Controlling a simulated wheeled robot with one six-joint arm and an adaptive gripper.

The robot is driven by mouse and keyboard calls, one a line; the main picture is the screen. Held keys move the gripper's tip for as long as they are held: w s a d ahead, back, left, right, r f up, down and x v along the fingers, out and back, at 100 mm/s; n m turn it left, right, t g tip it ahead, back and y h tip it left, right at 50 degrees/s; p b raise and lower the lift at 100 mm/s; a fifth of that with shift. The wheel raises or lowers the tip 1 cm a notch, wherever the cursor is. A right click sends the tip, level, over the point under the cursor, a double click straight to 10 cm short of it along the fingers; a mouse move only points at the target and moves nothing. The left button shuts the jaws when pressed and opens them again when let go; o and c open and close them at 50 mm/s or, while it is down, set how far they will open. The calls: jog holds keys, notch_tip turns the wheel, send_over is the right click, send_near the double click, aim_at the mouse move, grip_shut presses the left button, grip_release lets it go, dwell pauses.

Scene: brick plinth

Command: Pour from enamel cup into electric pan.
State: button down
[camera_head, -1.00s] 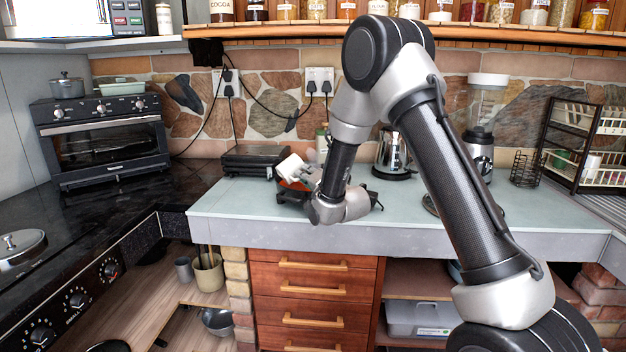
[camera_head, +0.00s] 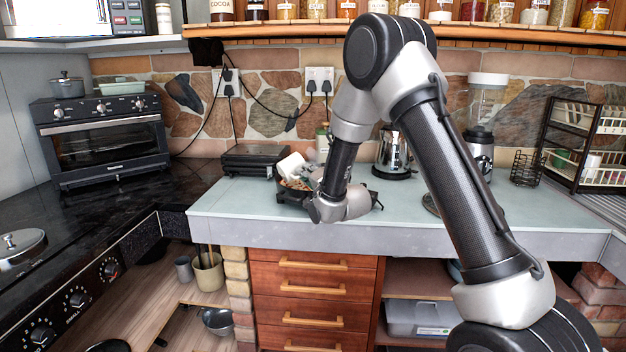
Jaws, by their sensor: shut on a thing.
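The white enamel cup (camera_head: 291,165) is tilted over the electric pan, its mouth towards the lower left. My gripper (camera_head: 309,172) is shut on the cup from its right side; its fingers are small and partly hidden by my wrist. The dark electric pan (camera_head: 287,197) stands on the pale green counter, below the cup. Small brownish and greyish pieces show in the pan. My wrist hides the right part of the pan.
A black flat appliance (camera_head: 254,159) stands behind and left of the pan. A steel kettle (camera_head: 393,154) and a blender (camera_head: 481,140) stand to the right at the back. The counter (camera_head: 235,203) is clear in front and left of the pan.

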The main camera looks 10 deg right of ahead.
jog(key=shift+d+r+m, duration=0.1)
jog(key=shift+r+m, duration=0.05)
jog(key=shift+m, duration=0.15)
jog(key=shift+w+d+r+m, duration=0.15)
jog(key=shift+d+m, duration=0.3)
jog(key=shift+d, duration=0.05)
jog(key=shift+w+d+r+m, duration=0.1)
jog(key=shift+w+d+m, duration=0.05)
jog(key=shift+d+m, duration=0.3)
dwell(0.7)
jog(key=shift+w+d+r+m+p, duration=0.1)
jog(key=shift+d+r+m+p, duration=0.2)
jog(key=shift+m, duration=0.6)
jog(key=shift+w+d+r+m+p, duration=0.1)
jog(key=shift+d+m+p, duration=0.2)
jog(key=shift+m, duration=0.6)
dwell(0.9)
jog(key=shift+w+d+r+m+p, duration=0.15)
jog(key=shift+d+m, duration=0.25)
jog(key=shift+m, duration=0.65)
jog(key=shift+w+d+m+p, duration=0.15)
jog(key=shift+d+m, duration=0.2)
jog(key=shift+m, duration=0.7)
dwell(1.2)
